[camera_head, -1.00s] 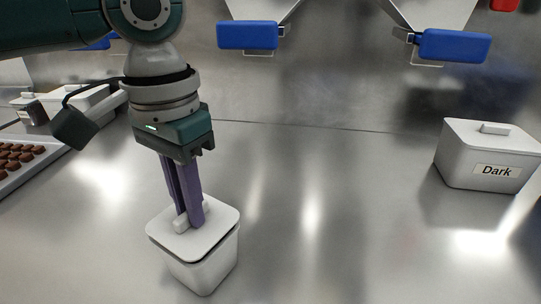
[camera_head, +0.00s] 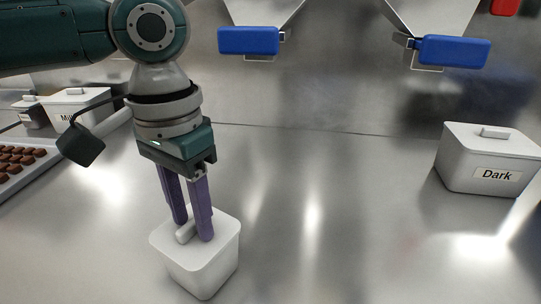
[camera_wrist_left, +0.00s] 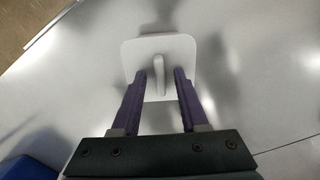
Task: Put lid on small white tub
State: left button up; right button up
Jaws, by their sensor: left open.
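The small white tub (camera_head: 200,277) stands on the steel counter at the lower middle of the head view. Its white lid (camera_head: 222,228) lies on top, and it looks level and flush with the rim. The lid also shows from above in the left wrist view (camera_wrist_left: 182,48), where the tub's body is hidden beneath it. My left gripper (camera_head: 192,230) is open, with its purple fingers on either side of the lid's bar handle (camera_wrist_left: 158,75) and a gap on both sides. The right gripper is not in view.
A white tub labelled Dark (camera_head: 486,160) stands at the right. Another lidded tub (camera_head: 75,105) and a tray of chocolates (camera_head: 22,165) are at the left. Blue-handled dispensers (camera_head: 248,41) hang at the back. The counter between is clear.

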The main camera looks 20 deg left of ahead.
aim_at(193, 222)
pick_arm(q)
jog(key=shift+r, duration=0.35)
notch_tip(193, 222, up, 12)
jog(key=p, duration=0.1)
jog(key=s+d+f+m+t+h, duration=0.25)
jog(key=s+d+f, duration=0.45)
jog(key=d+f, duration=0.4)
jog(key=s+a+f+n+t+y, duration=0.1)
jog(key=s+a+f, duration=0.3)
jog(key=s+a, duration=0.4)
jog(key=shift+s+n+y, duration=0.5)
jog(key=shift+n+y, duration=0.15)
jog(key=shift+r, duration=0.1)
notch_tip(193, 222, up, 44)
jog(key=p, duration=4.4)
jog(key=shift+r+p, duration=0.25)
jog(key=shift+p, duration=0.1)
